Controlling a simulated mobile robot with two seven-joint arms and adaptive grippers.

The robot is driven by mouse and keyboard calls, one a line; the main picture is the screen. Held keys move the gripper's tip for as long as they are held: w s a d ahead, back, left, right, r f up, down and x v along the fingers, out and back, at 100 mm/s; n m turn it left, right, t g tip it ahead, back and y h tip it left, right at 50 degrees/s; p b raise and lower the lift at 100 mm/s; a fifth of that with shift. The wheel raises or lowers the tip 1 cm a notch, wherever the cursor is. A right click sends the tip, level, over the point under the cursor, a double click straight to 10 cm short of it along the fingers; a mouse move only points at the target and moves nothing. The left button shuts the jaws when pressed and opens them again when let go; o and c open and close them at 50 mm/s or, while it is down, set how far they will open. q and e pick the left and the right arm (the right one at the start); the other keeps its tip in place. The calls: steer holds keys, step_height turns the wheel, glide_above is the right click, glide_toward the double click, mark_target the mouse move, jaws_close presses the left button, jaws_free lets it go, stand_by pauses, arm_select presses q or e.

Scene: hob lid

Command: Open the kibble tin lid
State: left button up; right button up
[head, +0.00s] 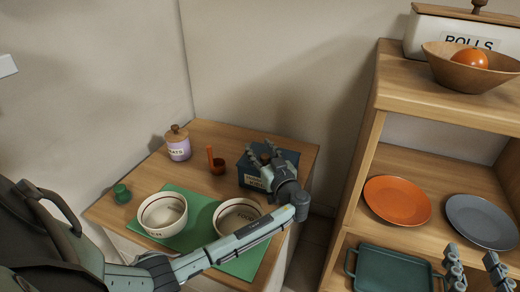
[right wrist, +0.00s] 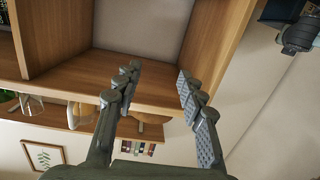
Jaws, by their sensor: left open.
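The kibble tin (head: 245,175) is a dark blue box with a pale label, standing at the back right of the low wooden table. Its lid is largely hidden by my left gripper (head: 261,150), which is open right over the tin's top. A small brown knob seems to sit between its fingers; I cannot tell whether they touch it. The lid looks closed, as far as I can see. My right gripper (head: 477,262) is at the lower right, in front of the shelves. The right wrist view shows its fingers (right wrist: 158,85) wide apart with nothing between them.
Two pet bowls (head: 162,214) (head: 238,216) stand on a green mat (head: 181,192). A lilac jar (head: 178,146), a brown cup (head: 217,167) and a green item (head: 122,194) stand nearby. The wooden shelf unit (head: 372,120) at right holds plates (head: 397,201) and a tray (head: 390,272).

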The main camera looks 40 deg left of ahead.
arm_select(q)
steer(key=shift+c, duration=0.4)
jaws_close()
